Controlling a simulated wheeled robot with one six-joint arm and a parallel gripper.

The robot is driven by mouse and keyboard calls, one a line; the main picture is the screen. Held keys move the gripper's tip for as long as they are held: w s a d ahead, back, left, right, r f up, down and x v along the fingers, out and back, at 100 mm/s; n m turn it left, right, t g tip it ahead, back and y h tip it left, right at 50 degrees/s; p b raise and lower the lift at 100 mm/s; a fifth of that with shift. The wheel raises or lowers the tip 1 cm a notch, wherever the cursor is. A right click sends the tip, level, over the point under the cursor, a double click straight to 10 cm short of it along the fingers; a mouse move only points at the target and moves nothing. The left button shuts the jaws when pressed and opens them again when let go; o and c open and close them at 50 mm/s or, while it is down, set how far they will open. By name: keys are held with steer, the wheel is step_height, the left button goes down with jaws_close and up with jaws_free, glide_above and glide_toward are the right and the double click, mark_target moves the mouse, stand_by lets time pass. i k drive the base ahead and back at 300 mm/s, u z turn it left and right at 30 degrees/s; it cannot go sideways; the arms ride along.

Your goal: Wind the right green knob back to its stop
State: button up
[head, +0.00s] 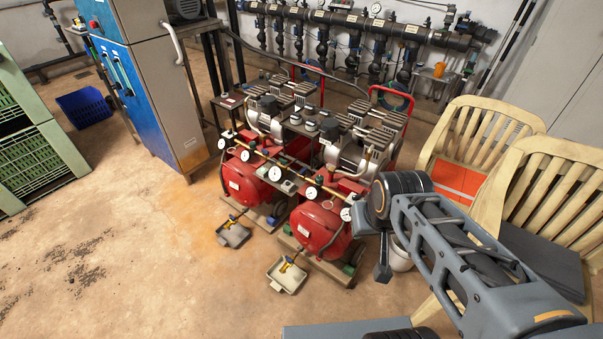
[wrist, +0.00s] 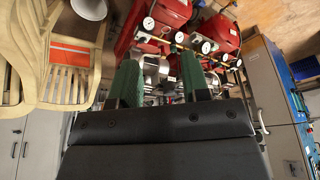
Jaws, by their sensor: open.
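Two red compressors stand side by side, the left one (head: 250,182) and the right one (head: 318,228). The compressors show beyond the fingers. In the head view my arm hides the area right of the right compressor, and the fingers cannot be made out.
Wooden chairs (head: 481,128) stand close on the right, with a white bucket (head: 400,256) behind my arm. Shallow trays (head: 290,274) lie before the compressors. A blue cabinet (head: 128,95) and green crates (head: 35,160) stand left. The floor at front left is clear.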

mark_target(319, 179)
steer(key=z, duration=0.15)
steer(key=i, duration=0.9)
steer(key=z, duration=0.55)
